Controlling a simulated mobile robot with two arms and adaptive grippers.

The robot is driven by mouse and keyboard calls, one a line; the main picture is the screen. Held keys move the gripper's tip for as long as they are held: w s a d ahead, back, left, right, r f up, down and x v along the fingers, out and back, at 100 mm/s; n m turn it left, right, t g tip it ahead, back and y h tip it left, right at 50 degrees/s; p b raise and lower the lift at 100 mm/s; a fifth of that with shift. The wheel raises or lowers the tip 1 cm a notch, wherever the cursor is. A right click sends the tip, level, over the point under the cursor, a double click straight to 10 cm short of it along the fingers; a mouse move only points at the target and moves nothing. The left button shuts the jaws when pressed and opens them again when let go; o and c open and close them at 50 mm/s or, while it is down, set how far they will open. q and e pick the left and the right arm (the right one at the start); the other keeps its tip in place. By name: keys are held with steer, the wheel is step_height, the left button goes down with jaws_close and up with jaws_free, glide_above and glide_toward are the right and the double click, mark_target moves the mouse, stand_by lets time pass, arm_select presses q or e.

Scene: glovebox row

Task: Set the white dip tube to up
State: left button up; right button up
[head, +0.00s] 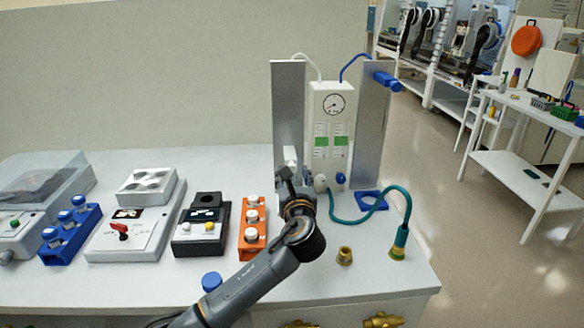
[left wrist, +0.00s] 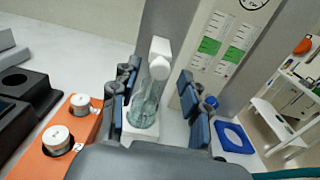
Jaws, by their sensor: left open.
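The white dip tube's white head (head: 290,155) sits low at the foot of the left metal panel (head: 288,105). In the left wrist view the white head (left wrist: 159,58) is at the top of a clear glass vessel (left wrist: 148,102), which stands on a white base. My left gripper (head: 290,180) is in front of that panel. In the left wrist view its open fingers (left wrist: 158,105) are on either side of the glass vessel, below the white head. I cannot tell whether they touch it. The gripper partly hides the vessel in the head view.
A blue head (head: 385,80) sits high on the right metal panel (head: 371,130), above a blue base (head: 370,203). A gauge box (head: 331,130) stands between the panels. An orange rack (head: 253,222) is left of my gripper. A teal hose (head: 350,218) and brass fitting (head: 344,256) lie to the right.

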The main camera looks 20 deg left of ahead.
mark_target(292, 169)
arm_select(q)
steer(key=shift+x, duration=1.2)
steer(key=shift+w+a, duration=0.15)
steer(key=shift+w, duration=0.3)
jaws_close()
arm_select(e)
steer(key=shift+w+a+r, duration=0.1)
steer(key=shift+w+a, duration=0.35)
steer(key=shift+w, duration=0.05)
